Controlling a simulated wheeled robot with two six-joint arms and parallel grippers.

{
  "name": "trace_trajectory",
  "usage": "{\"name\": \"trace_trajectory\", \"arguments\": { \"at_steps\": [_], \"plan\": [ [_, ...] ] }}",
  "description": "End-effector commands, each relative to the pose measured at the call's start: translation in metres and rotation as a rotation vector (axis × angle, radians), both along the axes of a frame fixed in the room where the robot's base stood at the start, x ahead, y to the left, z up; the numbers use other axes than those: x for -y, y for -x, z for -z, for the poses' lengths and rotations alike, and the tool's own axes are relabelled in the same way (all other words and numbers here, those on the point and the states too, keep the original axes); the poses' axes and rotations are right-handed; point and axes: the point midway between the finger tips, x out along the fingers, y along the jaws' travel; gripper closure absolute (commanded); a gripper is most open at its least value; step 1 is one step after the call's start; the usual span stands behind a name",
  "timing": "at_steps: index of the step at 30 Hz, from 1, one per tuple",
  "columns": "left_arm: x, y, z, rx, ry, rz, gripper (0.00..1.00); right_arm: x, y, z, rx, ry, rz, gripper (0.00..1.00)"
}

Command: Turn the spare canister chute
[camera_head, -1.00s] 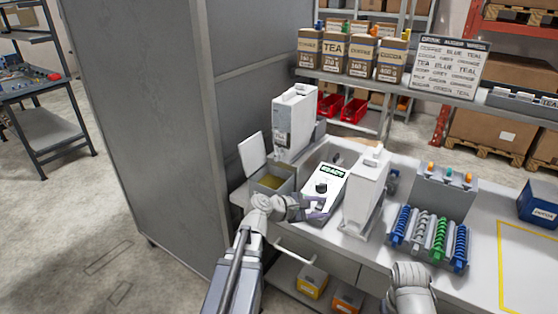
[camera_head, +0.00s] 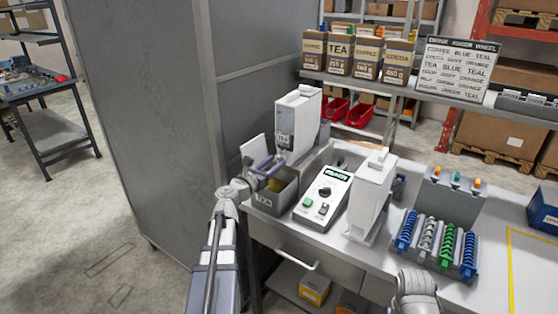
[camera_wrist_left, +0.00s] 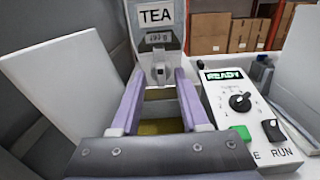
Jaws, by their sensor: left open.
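A white canister labelled TEA (camera_head: 304,118) stands at the back left of the counter, and its label shows in the left wrist view (camera_wrist_left: 157,18). A small grey chute part (camera_wrist_left: 160,72) sits below that label. My left gripper (camera_head: 268,168) is open over a grey open bin (camera_head: 264,199), in front of the canister. In the left wrist view its purple fingers (camera_wrist_left: 158,78) flank the chute part with gaps; contact cannot be told. A second white canister (camera_head: 368,195) stands right of the control box; which canister is the spare cannot be told. My right gripper is out of view.
A control box (camera_head: 322,197) reading READY, with a knob and switches, stands right of the bin. A white raised lid (camera_wrist_left: 60,85) stands left of my left gripper. A rack with several coloured coils (camera_head: 437,240) is further right. A grey cabinet wall bounds the left.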

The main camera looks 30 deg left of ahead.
Motion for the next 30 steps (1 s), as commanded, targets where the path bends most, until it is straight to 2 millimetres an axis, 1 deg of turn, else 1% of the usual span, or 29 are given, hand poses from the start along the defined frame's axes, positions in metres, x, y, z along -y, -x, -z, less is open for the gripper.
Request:
{"name": "trace_trajectory", "arguments": {
  "at_steps": [1,6,10,17,20,27,30],
  "plan": [
    [0.000,-0.010,0.000,0.000,0.000,0.003,0.55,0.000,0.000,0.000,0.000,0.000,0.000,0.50],
    [0.002,-0.024,0.000,0.000,-0.001,0.001,0.55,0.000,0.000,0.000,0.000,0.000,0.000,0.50],
    [0.003,-0.028,0.000,0.000,-0.001,0.001,0.55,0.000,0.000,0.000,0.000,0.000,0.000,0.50],
    [0.003,-0.028,0.000,0.000,-0.001,0.001,0.55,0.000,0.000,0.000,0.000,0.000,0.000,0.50],
    [0.003,-0.028,0.000,0.000,-0.001,0.001,0.64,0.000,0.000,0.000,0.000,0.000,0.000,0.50],
    [0.003,-0.028,0.000,0.000,-0.001,0.000,0.91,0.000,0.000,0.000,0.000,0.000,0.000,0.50],
    [0.003,-0.027,0.000,0.000,-0.001,0.000,1.00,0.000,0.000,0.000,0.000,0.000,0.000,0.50]
  ]
}}
